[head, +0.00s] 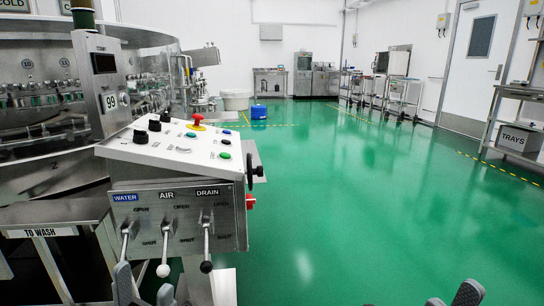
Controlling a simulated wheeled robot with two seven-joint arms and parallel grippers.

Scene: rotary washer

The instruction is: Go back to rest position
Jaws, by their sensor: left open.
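My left gripper (145,290) is at the bottom edge, in front of the control panel's lower face. Its two dark grey fingers stand apart, with nothing seen between them. The left finger overlaps the lower end of the WATER lever (125,240), so I cannot tell whether they touch. The AIR lever (164,258), with a white ball, and the DRAIN lever (206,250), with a black ball, hang down beside it. My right gripper (453,297) shows only its fingertips at the bottom right edge. They stand apart over the green floor, with nothing seen between them.
The sloped control panel (185,145) carries knobs, coloured buttons and a red stop button (198,117). The rotary washer (40,100) stands behind it. A TO WASH table (55,212) is at lower left. A TRAYS bin (519,140) sits right. The green floor (360,210) between is clear.

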